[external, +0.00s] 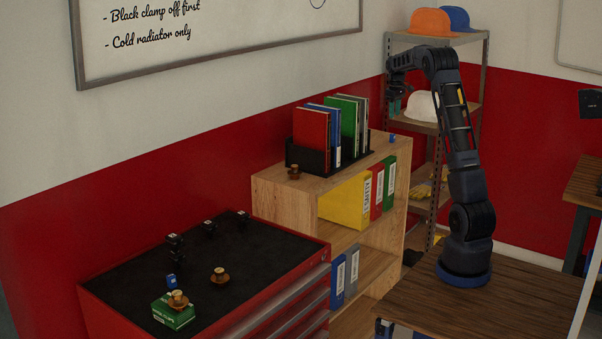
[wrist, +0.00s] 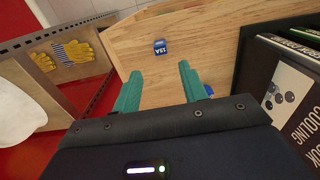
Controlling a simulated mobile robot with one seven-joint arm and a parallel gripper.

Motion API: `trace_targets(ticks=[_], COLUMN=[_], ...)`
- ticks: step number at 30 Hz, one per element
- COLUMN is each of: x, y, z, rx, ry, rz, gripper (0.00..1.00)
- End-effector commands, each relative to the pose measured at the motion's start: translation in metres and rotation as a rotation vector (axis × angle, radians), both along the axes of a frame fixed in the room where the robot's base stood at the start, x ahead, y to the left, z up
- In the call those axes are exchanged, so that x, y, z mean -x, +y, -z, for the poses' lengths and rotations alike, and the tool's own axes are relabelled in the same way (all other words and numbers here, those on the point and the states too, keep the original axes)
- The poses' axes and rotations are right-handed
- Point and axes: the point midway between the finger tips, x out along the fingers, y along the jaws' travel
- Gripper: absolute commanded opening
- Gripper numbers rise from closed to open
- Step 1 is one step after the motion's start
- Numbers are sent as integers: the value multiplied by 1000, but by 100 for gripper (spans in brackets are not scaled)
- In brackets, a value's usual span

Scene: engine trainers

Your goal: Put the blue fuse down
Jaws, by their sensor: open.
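A small blue fuse (external: 392,138) rests on the wooden bookcase top, near its far right end. In the wrist view the blue fuse (wrist: 160,47), with white lettering, lies on the bare wood beyond the fingertips and apart from them. My gripper (external: 395,105) is raised above and behind that end of the bookcase. In the wrist view my gripper (wrist: 158,78) has its two green fingers spread with nothing between them. Another small blue thing (wrist: 208,90) shows beside the right finger, partly hidden; I cannot tell what it is. A further blue piece (external: 171,282) stands on the tool chest.
A black holder with upright books (external: 330,135) and a small brown cup-like item (external: 294,172) stand on the bookcase (external: 270,190). The red tool chest (external: 265,275) carries several small parts.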

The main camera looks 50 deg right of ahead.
Motion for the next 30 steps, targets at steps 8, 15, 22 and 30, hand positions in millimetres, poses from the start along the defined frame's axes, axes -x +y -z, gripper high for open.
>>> trace_targets(ticks=[8, 15, 22, 30], x=[2, 21, 55, 111], y=[57, 155, 246, 342], z=[-33, -74, -98, -109], rx=[9, 23, 28, 30], ry=[-32, -89, -142, -205], rz=[0, 6, 9, 7], gripper=[43, 43, 43, 43])
